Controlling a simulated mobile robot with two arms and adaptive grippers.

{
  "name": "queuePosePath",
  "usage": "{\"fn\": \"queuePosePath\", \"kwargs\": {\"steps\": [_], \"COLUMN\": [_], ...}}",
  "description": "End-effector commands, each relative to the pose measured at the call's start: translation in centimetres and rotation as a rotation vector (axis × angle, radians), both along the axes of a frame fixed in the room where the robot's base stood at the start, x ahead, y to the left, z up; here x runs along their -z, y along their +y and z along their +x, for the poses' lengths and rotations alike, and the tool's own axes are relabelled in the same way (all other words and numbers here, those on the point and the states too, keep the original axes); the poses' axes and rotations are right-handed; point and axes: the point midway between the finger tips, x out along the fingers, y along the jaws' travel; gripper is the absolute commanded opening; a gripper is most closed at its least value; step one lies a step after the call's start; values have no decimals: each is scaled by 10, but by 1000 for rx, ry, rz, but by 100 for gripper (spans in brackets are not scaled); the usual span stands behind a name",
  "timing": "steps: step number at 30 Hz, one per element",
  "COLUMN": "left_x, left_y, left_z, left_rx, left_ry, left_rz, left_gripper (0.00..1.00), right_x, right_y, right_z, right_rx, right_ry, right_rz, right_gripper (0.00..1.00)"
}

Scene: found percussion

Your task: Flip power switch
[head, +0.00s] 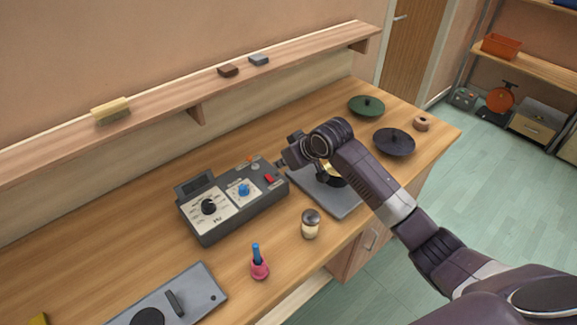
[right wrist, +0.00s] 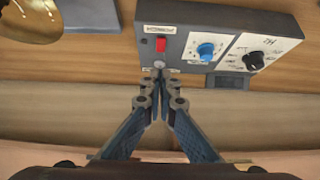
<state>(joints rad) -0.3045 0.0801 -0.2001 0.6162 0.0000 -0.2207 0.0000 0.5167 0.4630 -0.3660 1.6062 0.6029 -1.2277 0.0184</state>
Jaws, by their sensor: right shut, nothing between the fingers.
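A dark grey control box (head: 232,200) sits on the wooden workbench, with a black dial, a blue knob and a small display at its back left. A red switch (head: 269,179) is at the box's right end; it also shows in the right wrist view (right wrist: 161,45). My right gripper (head: 282,163) is shut and empty, beside the box's right end near the red switch. In the right wrist view its closed fingertips (right wrist: 160,76) appear just below the switch, overlapping the panel's edge; contact cannot be told. My left gripper is not in view.
A grey plate with a brass object (head: 331,178) lies partly behind my right arm. Green (head: 366,106) and dark (head: 394,142) discs lie at the far right.

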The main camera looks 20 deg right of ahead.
Motion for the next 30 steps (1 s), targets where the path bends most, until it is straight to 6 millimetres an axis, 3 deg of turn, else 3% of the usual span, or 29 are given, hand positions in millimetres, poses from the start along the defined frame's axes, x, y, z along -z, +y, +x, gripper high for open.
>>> {"fn": "queuePosePath", "kwargs": {"steps": [6, 13, 27, 30], "left_x": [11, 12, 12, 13], "left_y": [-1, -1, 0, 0], "left_z": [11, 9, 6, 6], "left_rx": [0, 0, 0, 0], "left_ry": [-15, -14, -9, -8], "left_rz": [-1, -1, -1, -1], "left_gripper": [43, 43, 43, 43], "right_x": [-15, -23, -23, -15], "right_y": [-8, -11, -11, -7], "right_z": [-21, -30, -30, -38], "right_rx": [0, 1, 0, -5], "right_ry": [-2, 0, 0, 10], "right_rz": [-2, -1, 0, -2], "right_gripper": [0, 0, 0, 0]}}
